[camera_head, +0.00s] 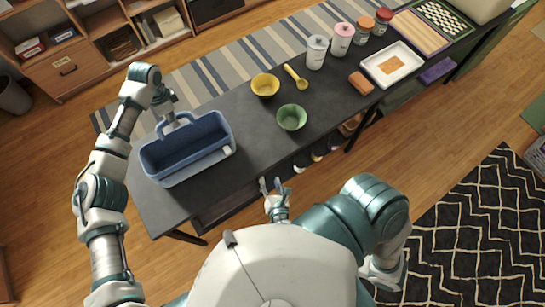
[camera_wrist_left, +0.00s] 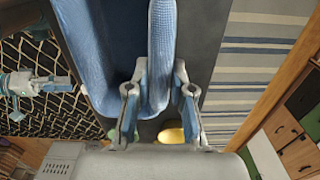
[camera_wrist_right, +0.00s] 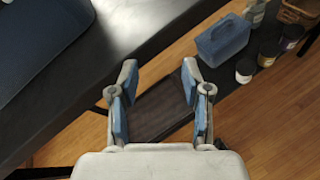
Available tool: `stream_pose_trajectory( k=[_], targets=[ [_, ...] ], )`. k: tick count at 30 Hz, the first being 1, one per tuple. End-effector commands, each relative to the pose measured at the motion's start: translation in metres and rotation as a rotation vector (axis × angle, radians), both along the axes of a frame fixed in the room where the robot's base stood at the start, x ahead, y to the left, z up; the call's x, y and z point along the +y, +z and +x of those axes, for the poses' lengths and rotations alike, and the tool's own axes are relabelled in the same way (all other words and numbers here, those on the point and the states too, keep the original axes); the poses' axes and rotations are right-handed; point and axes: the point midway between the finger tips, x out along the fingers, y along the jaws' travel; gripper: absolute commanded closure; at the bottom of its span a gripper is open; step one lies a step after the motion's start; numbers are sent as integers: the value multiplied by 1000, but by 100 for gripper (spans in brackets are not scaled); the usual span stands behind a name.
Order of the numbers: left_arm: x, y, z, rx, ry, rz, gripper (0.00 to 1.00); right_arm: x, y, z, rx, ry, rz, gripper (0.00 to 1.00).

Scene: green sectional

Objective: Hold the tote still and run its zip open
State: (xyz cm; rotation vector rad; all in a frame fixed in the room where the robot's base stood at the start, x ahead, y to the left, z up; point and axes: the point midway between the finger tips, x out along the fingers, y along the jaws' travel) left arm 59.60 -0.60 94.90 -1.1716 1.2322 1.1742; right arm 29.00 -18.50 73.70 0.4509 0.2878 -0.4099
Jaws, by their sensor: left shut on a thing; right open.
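The blue tote (camera_head: 187,170) stands on the left part of the dark table, its top showing a hollow inside. A small pale piece (camera_head: 227,150) sits at its right end; I cannot tell whether it is the zip pull. My left gripper (camera_head: 176,120) is shut on the tote's far-side handle or rim. In the left wrist view, the fingers (camera_wrist_left: 158,95) stand on both sides of a blue strip (camera_wrist_left: 161,45) of the tote. My right gripper (camera_head: 271,187) is open and empty, by the table's front edge, right of the tote. The tote's edge (camera_wrist_right: 35,40) shows in the right wrist view.
A green bowl (camera_head: 292,117), yellow bowl (camera_head: 265,85) and yellow spoon (camera_head: 297,78) lie right of the tote. Canisters (camera_head: 316,52), a brown block (camera_head: 361,83) and a white tray (camera_head: 392,65) are further right. A blue box (camera_wrist_right: 222,40) and several jars are below the tabletop.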

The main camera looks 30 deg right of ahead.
Motion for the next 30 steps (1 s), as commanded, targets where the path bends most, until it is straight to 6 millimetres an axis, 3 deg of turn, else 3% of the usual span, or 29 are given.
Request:
stream_pose_trajectory(
  k=[6, 18, 24, 27, 30],
  targets=[
    [0, 0, 0, 0, 0, 0, 100, -7, -14, -5, 28, -50, 63, 52],
    [0, 0, 0, 0, 0, 0, 100, -8, -15, -5, 30, -53, 68, 52],
    [0, 0, 0, 0, 0, 0, 100, -12, -6, 2, -5, -4, -6, 100],
    [0, 0, 0, 0, 0, 0, 100, -19, 12, 13, -73, 87, -144, 100],
    [0, 0, 0, 0, 0, 0, 100, -19, 40, 40, -176, 292, -411, 100]
  ],
)
